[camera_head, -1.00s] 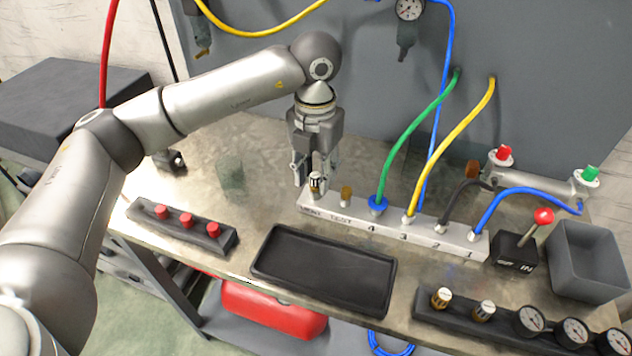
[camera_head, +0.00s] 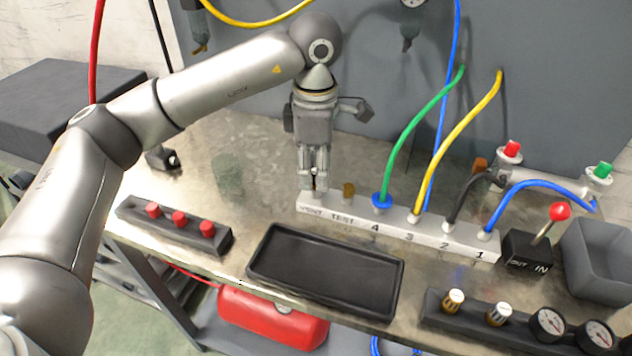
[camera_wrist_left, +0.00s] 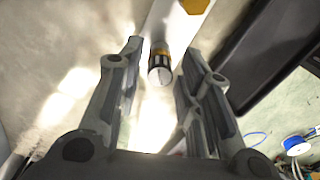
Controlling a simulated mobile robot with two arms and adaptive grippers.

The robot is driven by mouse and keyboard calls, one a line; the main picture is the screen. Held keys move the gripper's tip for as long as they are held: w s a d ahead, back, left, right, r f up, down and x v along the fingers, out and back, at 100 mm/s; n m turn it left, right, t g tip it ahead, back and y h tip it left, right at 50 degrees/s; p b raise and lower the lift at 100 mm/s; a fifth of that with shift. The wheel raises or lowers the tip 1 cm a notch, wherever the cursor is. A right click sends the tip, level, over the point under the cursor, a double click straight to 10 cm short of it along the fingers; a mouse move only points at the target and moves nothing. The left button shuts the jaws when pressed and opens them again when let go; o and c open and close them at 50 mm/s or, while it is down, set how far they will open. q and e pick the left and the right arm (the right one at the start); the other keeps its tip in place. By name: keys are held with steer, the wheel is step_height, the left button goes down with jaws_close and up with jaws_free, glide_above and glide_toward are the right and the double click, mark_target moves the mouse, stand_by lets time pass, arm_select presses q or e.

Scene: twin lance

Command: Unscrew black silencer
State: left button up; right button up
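The black silencer (camera_wrist_left: 160,66) shows in the left wrist view as a short dark and gold cylinder, its pale end facing the camera. It stands at the left end of the grey manifold block (camera_head: 440,238). My left gripper (camera_head: 314,188) points down over that end and largely hides the silencer in the head view. In the left wrist view its two fingers (camera_wrist_left: 162,68) stand on either side of the silencer with gaps visible, so it is open and not closed on it. A brass fitting (camera_head: 348,190) stands beside it on the block. My right gripper is not in view.
Green and yellow hoses (camera_head: 428,135) rise from the block to the right. A black tray (camera_head: 325,270) lies in front, with a strip of red caps (camera_head: 180,219) to its left. A red-knobbed lever valve (camera_head: 528,250) and a grey bin (camera_head: 600,260) are at right.

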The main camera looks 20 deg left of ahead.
arm_select(q)
steer(key=shift+f+m, duration=0.15)
steer(key=shift+m, duration=1.05)
steer(key=m+b, duration=0.1)
steer(key=m, duration=0.7)
steer(key=shift+b, duration=0.4)
